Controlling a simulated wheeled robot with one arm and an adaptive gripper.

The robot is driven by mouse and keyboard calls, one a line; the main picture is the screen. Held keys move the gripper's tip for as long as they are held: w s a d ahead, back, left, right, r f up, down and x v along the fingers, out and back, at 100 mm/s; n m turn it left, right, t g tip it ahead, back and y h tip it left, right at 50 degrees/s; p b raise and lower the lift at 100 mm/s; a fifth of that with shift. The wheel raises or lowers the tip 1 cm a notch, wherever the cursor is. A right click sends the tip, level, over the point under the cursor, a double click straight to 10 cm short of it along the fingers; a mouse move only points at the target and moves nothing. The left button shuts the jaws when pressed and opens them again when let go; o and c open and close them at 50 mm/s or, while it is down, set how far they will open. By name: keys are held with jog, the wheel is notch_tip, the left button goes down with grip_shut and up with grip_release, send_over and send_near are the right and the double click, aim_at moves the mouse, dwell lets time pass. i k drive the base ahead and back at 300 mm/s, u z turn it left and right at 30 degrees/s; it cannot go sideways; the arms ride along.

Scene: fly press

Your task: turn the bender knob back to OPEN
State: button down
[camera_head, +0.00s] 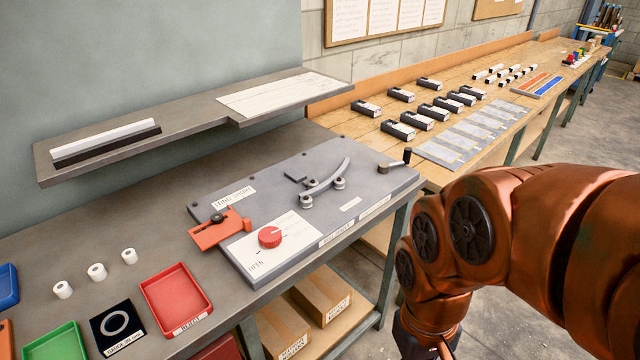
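The bender knob is a round red knob (270,237) on a white label plate (290,250) at the front left of the grey bender plate (375,190). The word OPEN is printed at the label's lower left corner. Which way the knob points is too small to tell. An orange clamp lever (218,229) sits just left of the knob, and a curved metal bar (328,180) lies between rollers behind it. My arm comes in from the right. Only the dark upper part of my gripper shows at the bottom edge, well right of the knob and apart from it; its fingertips are out of frame.
A shelf (190,122) overhangs the bench behind the bender. A crank handle (400,160) stands at the plate's right end. A red tray (175,298) and white rings lie to the left. The space above the knob is clear.

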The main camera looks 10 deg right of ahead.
aim_at(269, 237)
jog(key=z, duration=2.15)
jog(key=k, duration=1.15)
jog(key=u, duration=2.15)
jog(key=i, duration=0.5)
jog(key=z, duration=0.05)
